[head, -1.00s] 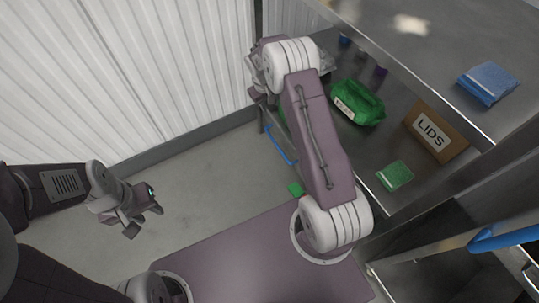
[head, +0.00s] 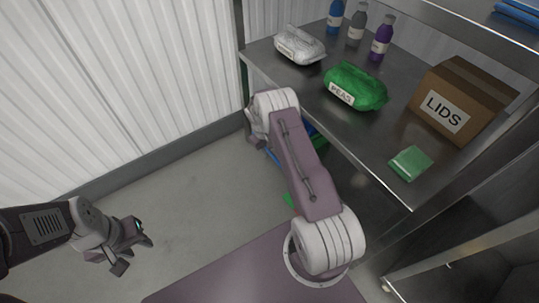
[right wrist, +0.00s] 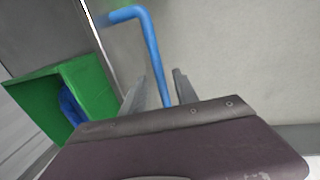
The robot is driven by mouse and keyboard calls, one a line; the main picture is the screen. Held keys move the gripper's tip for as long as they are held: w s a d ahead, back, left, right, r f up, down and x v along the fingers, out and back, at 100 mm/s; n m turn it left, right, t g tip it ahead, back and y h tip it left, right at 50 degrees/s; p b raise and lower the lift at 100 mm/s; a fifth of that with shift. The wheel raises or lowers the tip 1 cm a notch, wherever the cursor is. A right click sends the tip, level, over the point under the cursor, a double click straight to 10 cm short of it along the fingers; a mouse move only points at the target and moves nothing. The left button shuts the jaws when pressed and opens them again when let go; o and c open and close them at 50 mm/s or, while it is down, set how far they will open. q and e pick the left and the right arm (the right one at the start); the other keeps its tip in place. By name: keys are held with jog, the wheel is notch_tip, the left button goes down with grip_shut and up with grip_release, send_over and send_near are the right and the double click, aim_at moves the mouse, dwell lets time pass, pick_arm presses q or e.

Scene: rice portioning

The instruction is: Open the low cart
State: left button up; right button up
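In the right wrist view, a blue bent handle (right wrist: 150,42) runs down between the two fingers of my right gripper (right wrist: 160,84). The fingers stand apart, with a gap visible beside the handle. The upper end of the handle meets a metal edge. Which panel of the low cart it belongs to is unclear. In the head view, my right gripper (head: 258,140) is low beside the steel table and mostly hidden by my arm. Small blue parts show near it. My left gripper (head: 135,254) is open and empty over the floor at lower left.
A green open box (right wrist: 92,82) with something blue inside stands left of the handle. The steel table (head: 335,125) holds a white bag (head: 300,45), a green peas bag (head: 355,88), several bottles, a LIDS box (head: 462,100) and a green pad (head: 410,163). Floor at left is clear.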

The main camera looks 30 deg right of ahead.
jog(key=shift+d+f, duration=0.1)
jog(key=shift+f, duration=0.3)
grip_shut()
dwell(1.2)
